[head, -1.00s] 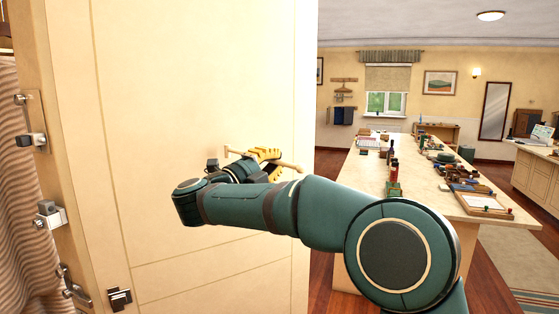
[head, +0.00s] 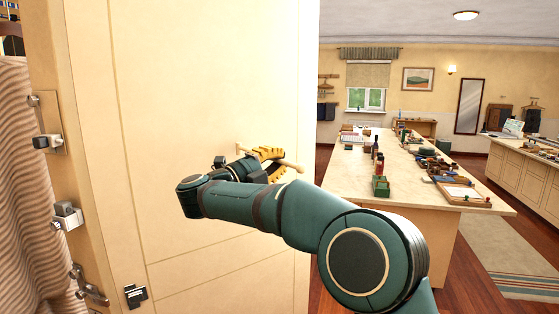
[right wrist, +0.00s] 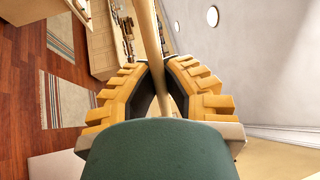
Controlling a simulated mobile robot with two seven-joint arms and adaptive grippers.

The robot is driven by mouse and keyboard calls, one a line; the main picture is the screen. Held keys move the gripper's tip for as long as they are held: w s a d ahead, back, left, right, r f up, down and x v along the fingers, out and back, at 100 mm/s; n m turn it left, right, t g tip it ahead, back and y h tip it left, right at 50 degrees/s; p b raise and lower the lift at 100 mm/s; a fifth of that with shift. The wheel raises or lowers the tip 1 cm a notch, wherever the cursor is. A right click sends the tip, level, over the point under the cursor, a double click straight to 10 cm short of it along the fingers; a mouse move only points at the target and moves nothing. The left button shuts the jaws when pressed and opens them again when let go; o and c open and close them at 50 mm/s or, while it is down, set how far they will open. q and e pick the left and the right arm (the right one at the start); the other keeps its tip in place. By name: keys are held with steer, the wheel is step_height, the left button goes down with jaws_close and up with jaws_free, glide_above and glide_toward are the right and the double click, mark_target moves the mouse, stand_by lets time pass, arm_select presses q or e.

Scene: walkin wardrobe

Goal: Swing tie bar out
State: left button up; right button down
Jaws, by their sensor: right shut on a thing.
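The tie bar (head: 291,166) is a thin pale wooden rod in front of a large cream panel (head: 200,90) in the head view. My right gripper (head: 273,164), with yellow ridged fingers, is shut on the bar. In the right wrist view the bar (right wrist: 148,35) runs up between the two yellow fingers (right wrist: 163,90). One end of the bar shows past the fingers on the right; its other end lies close to the panel on the left. The exact joint is too small to tell. My left gripper is not in view.
A long island table (head: 345,170) with several small items stands to the right of the panel. A striped curtain (head: 30,180) hangs at the far left beside metal latches (head: 66,215). Wooden floor (head: 455,270) and a rug (head: 495,250) lie at the right.

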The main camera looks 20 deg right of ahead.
steer(key=shift+a, duration=0.1)
stand_by(0.4)
steer(key=c, duration=1.3)
jaws_free()
steer(key=v, duration=1.2)
